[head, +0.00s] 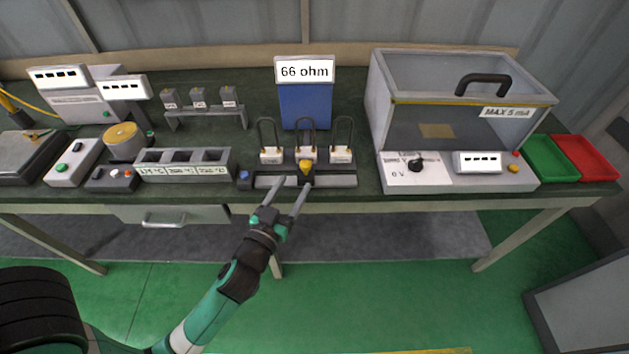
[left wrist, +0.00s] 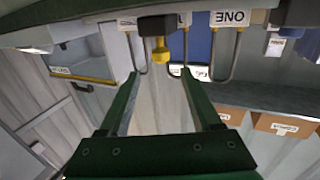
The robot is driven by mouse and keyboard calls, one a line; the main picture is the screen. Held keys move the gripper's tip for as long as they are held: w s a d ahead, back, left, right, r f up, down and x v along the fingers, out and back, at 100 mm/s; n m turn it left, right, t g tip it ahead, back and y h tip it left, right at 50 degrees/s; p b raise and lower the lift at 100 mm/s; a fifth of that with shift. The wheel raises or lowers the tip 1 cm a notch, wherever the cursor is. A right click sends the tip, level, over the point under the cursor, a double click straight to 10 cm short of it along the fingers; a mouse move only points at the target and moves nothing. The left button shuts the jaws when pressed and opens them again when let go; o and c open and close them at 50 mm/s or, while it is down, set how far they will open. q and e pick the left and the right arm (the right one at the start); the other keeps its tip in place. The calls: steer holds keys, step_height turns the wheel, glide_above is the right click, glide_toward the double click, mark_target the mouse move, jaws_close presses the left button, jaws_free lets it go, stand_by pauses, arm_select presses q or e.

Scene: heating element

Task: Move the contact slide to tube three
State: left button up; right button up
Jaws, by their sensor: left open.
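The contact slide is a dark block with a yellow knob (head: 305,167) on a low rail (head: 263,182), in front of the middle of three U-shaped heating tubes on white bases. The right-hand tube base (head: 342,155) stands right of the slide. My left gripper (head: 288,188) is open and empty, in front of the rail and just short of the knob. In the upside-down left wrist view, the knob (left wrist: 160,50) sits beyond and between the open fingertips (left wrist: 160,73). The label "ONE" (left wrist: 230,18) shows to its right. My right gripper is out of view.
A blue stand with a "66 ohm" sign (head: 305,72) is behind the tubes. A grey slotted block (head: 185,165) is left of the rail. A clear-fronted case (head: 450,120), green tray (head: 550,158) and red tray (head: 588,157) are right. Space before the table edge is free.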

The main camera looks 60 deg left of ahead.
mark_target(306, 171)
arm_select(q)
steer(key=x, duration=1.2)
steer(key=shift+s+f, duration=0.1)
steer(key=shift+f, duration=0.15)
jaws_close()
stand_by(1.0)
